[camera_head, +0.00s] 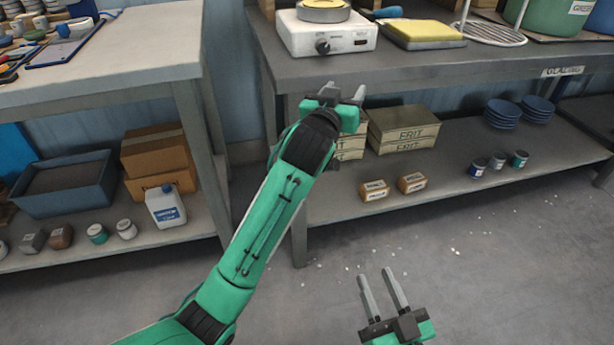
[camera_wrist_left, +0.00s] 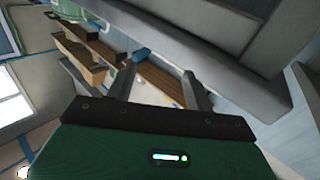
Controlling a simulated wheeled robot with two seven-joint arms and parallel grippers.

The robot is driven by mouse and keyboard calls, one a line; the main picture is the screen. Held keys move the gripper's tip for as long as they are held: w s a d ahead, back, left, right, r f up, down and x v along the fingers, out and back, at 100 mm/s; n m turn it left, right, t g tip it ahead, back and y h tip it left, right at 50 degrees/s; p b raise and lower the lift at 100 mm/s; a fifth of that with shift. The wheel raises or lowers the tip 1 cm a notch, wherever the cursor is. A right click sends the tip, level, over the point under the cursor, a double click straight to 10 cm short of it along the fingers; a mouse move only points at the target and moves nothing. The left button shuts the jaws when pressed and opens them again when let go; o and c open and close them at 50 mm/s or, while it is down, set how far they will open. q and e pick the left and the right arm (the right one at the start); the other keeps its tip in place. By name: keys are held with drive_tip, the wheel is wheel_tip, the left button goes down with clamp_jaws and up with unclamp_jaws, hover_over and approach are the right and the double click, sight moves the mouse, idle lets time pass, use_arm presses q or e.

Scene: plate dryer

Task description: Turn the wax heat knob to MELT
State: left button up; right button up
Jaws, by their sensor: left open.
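The white wax heater (camera_head: 350,38) stands on the grey bench at the top of the head view, with a round pan (camera_head: 323,11) on it. Its dark heat knob (camera_head: 322,46) is on the left of the front face; its setting and lettering are too small to read. My left gripper (camera_head: 344,90) is open and empty in front of the bench edge, below the knob and apart from it. Its two fingers also show apart in the left wrist view (camera_wrist_left: 157,85), where I cannot make out the knob. My right gripper (camera_head: 376,274) is open and empty, low over the floor.
A yellow sponge-like block (camera_head: 425,31) and a wire stand (camera_head: 490,33) are right of the heater. Below, the shelf holds frit boxes (camera_head: 402,128), small labelled blocks (camera_head: 411,182) and several jars. Another bench (camera_head: 110,65) stands left, across a gap.

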use_arm(q)
drive_tip(key=a+f+g+y+p, duration=0.1)
drive_tip(key=f+p, duration=0.5)
drive_tip(key=f, duration=0.6)
drive_tip(key=a+f+g+y+p, duration=0.1)
drive_tip(key=a+f+g+p, duration=0.2)
drive_tip(key=f, duration=0.9)
drive_tip(key=shift+s+a+f+g+p, duration=0.3)
drive_tip(key=shift+s+a+p, duration=0.15)
drive_tip(key=shift+a+p, duration=1.3)
